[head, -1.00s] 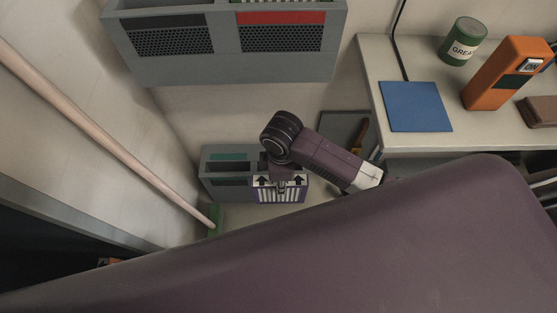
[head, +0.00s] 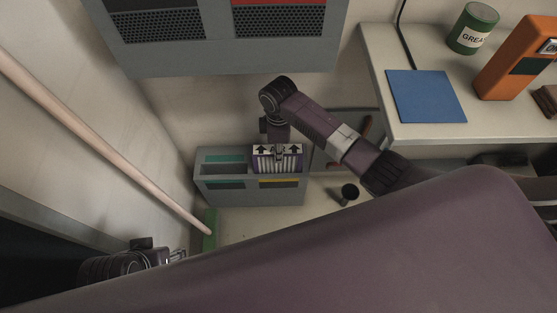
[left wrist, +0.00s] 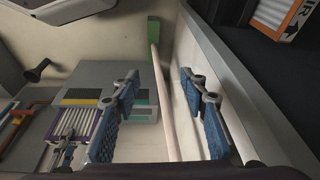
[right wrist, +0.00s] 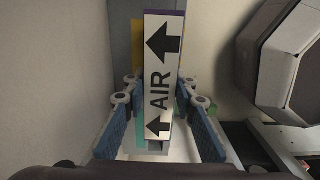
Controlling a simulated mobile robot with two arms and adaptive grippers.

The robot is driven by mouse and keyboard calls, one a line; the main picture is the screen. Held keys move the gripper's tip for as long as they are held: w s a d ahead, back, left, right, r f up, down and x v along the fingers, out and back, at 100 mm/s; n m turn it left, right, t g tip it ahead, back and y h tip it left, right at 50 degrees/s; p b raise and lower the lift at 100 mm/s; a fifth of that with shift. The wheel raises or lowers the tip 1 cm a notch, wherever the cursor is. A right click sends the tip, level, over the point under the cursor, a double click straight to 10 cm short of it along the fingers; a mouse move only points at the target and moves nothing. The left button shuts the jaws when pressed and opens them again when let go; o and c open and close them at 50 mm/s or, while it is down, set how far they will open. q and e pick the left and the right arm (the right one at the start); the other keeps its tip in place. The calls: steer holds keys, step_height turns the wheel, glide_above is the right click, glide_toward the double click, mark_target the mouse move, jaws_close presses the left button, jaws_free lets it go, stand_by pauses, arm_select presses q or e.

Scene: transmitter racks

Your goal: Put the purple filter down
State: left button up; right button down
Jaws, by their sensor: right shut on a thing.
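The purple filter (head: 278,164) has a white face with black arrows and a pleated side. My right gripper (head: 279,148) is shut on it; in the right wrist view the filter's AIR label (right wrist: 160,90) sits between the two blue fingers (right wrist: 165,125). The filter is at the back right of a grey slotted box (head: 255,194) on the floor. I cannot tell whether it rests in a slot or hangs just above. It also shows in the left wrist view (left wrist: 76,122). My left gripper (head: 177,254) is open and empty at the lower left; its fingers (left wrist: 162,115) are wide apart.
A pink broom pole (head: 110,140) with a green head (head: 211,228) leans left of the box. A grey wall rack (head: 225,58) hangs above. A black object (head: 349,193) stands right of the box. A bench (head: 430,131) is at right. An orange-edged filter (left wrist: 276,14) shows top right.

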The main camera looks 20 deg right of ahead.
arm_select(q)
steer(key=shift+s+b, duration=0.25)
steer(key=shift+b, duration=0.55)
arm_select(e)
steer(key=shift+f, duration=2.65)
steer(key=shift+f, duration=0.15)
steer(key=c, duration=1.6)
jaws_free()
